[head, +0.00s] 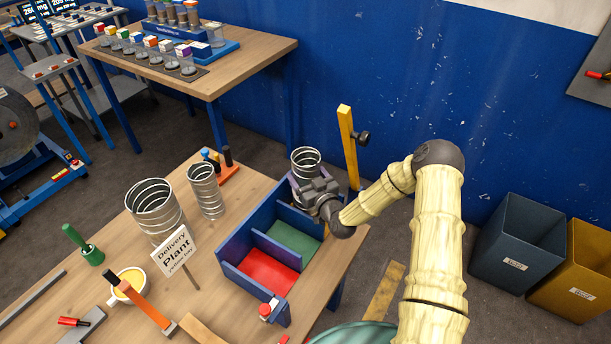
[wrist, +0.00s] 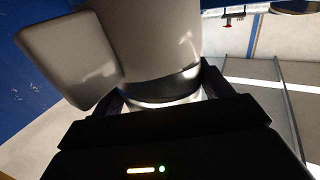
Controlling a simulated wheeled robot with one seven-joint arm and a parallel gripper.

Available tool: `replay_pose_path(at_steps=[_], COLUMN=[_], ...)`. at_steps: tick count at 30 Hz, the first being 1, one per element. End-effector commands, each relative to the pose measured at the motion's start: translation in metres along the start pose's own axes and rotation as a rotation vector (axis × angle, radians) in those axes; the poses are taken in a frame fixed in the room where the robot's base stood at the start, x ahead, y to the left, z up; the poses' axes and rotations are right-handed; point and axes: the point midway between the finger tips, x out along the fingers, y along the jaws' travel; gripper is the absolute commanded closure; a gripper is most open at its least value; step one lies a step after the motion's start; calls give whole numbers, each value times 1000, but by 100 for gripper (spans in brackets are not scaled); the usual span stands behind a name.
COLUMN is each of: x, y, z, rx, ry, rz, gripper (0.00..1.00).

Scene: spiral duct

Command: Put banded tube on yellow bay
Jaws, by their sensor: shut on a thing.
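My gripper (head: 312,190) is shut on a grey spiral tube (head: 306,160), held upright at the far end of the blue divided tray (head: 232,243). In the wrist view the tube (wrist: 155,45) fills the top middle, with a dark band near its lower end between the fingers. The tray shows a red bay (head: 268,272) and a green bay (head: 293,239). The far bay's floor is hidden behind the tube and gripper, so I cannot tell its colour or whether the tube touches it.
A wide spiral tube (head: 154,207) and a narrower one (head: 205,190) stand left of the tray. A yellow post (head: 348,145) rises just behind the held tube. A cup (head: 127,284), a green-handled tool (head: 83,245) and other tools lie at the left. Bins (head: 515,245) stand right.

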Motion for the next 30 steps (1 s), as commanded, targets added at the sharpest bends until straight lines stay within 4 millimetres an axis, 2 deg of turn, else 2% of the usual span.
replay_pose_path(at_steps=[1,2,4,14,21,23,30], x=[-1,-2,-3,-4,-4,-13,-55], y=[-1,0,2,1,-1,-2,-2], z=[6,7,8,10,-5,0,-3], rx=[5,6,7,6,8,7,7], ry=[-9,-12,-13,-22,-23,-24,-16], rz=[-1,0,3,2,-1,-3,-4], gripper=[79,16,3,0,0,0,0])
